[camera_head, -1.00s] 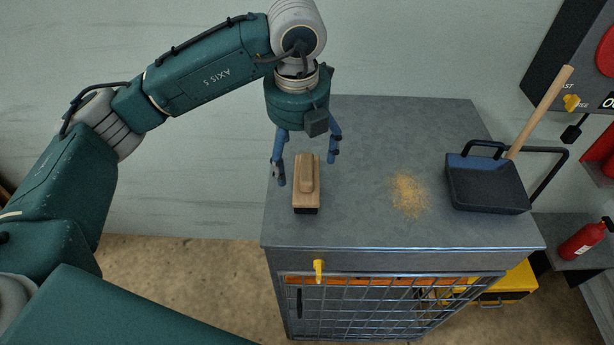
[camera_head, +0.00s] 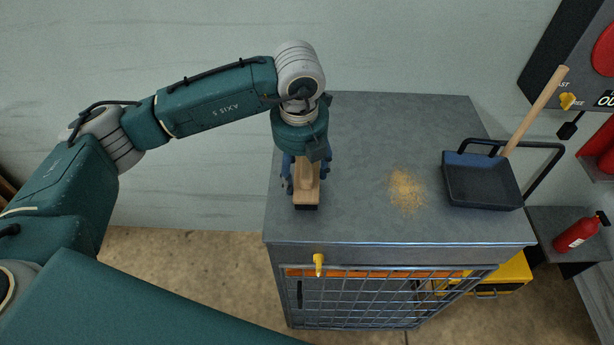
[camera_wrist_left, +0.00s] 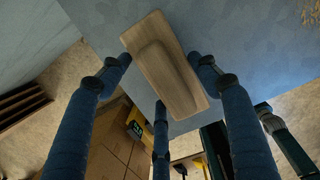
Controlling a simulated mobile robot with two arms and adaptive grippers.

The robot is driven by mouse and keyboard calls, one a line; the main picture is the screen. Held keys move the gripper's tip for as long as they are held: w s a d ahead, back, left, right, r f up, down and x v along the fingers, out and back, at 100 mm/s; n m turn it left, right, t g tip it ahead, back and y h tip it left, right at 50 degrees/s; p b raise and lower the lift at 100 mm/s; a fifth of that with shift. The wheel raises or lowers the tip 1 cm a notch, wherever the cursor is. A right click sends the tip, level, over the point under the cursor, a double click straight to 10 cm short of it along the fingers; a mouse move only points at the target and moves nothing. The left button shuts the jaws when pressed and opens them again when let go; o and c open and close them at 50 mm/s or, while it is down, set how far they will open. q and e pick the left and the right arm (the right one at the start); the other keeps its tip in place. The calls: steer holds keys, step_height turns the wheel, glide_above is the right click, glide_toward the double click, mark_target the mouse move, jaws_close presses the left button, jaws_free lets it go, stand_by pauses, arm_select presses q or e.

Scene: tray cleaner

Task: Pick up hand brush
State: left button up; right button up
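The hand brush (camera_head: 306,192) has a wooden body with a raised grip and dark bristles. It stands on the grey cabinet top near its left side. My left gripper (camera_head: 307,177) is low over the brush, with blue fingers on both sides of it. In the left wrist view, the brush (camera_wrist_left: 165,65) lies between the spread fingertips of the left gripper (camera_wrist_left: 160,72). The fingers look open, without a clear grip on the wood. The gripper hides the rear part of the brush in the head view. My right gripper is not seen.
A pile of tan crumbs (camera_head: 406,190) lies right of the brush on the cabinet top (camera_head: 365,135). A dark dustpan (camera_head: 482,183) with a wooden handle sits at the right edge. The cabinet top between brush and crumbs is clear.

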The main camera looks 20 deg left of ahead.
arm_select(q)
steer(key=shift+c, duration=0.7)
steer(key=shift+r, duration=0.25)
step_height(320, 180, up, 11)
steer(key=b, duration=0.3)
steer(key=shift+w, duration=0.1)
step_height(320, 180, up, 8)
steer(key=shift+r, duration=0.25)
